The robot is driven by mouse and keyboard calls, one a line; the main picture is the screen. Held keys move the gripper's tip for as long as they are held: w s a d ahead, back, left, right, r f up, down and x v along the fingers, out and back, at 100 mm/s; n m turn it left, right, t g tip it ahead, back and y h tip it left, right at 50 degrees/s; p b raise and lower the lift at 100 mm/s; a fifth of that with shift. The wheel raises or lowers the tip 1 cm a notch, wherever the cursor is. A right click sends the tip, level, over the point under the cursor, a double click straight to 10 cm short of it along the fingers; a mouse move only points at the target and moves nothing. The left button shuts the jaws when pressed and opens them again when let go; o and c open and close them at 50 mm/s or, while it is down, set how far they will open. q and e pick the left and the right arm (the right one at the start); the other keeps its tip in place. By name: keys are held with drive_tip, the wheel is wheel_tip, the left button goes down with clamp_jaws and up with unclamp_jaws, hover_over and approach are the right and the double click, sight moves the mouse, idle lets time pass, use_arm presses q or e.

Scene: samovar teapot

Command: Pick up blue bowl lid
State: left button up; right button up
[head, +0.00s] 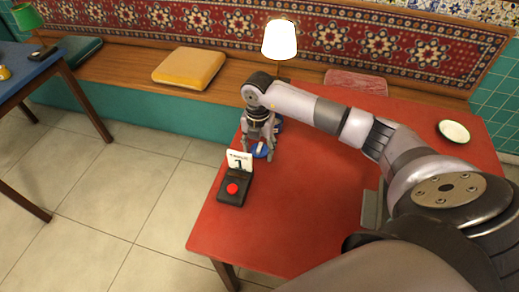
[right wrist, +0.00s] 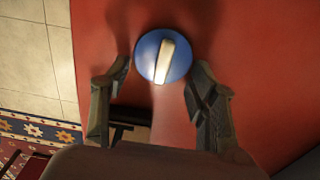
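The blue bowl lid (right wrist: 146,62) is a round blue disc with a pale bar-shaped handle, on the red table. It also shows in the head view (head: 260,151), partly hidden by my right gripper. My right gripper (right wrist: 161,72) is open, with one finger on each side of the lid and the handle between them. The fingers look apart from the lid; their exact height above it is hard to tell. In the head view my right gripper (head: 260,146) points down over the lid. My left gripper is not in view.
A black box with a red button (head: 232,189) and a white number card (head: 239,161) stand close to the lid. A lit lamp (head: 279,40) stands behind. A small blue thing (head: 279,121) is partly hidden behind the gripper. A pale green-rimmed plate (head: 454,131) lies far right.

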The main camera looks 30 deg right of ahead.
drive_tip(key=c, duration=0.6)
drive_tip(key=shift+r, duration=0.1)
drive_tip(key=shift+c, duration=0.2)
